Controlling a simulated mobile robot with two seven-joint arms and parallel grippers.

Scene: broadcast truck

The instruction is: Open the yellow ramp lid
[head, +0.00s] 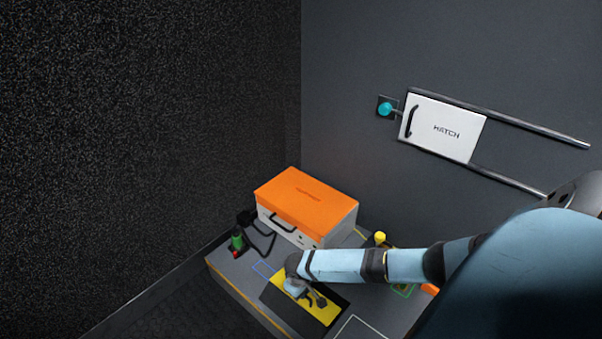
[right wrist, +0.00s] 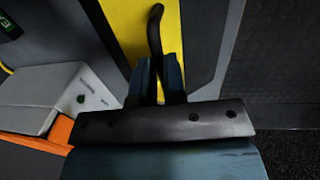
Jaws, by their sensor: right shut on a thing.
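The yellow ramp lid (head: 318,307) lies flat in a dark panel on top of the grey bench in the head view. It also shows in the right wrist view (right wrist: 122,22), with a black curved handle (right wrist: 155,30) standing up from it. My right gripper (head: 300,288) is over the lid in the head view. In the right wrist view my right gripper (right wrist: 158,78) is shut on the black handle. The lid looks closed. My arm hides part of the lid in the head view. My left gripper is not in view.
An orange-topped case (head: 305,200) with a black handle stands behind the lid. A green-and-red item (head: 237,241) and black cable are at the left, and a yellow knob (head: 380,237) is to the right. A white hatch (head: 443,127) with rails is on the wall.

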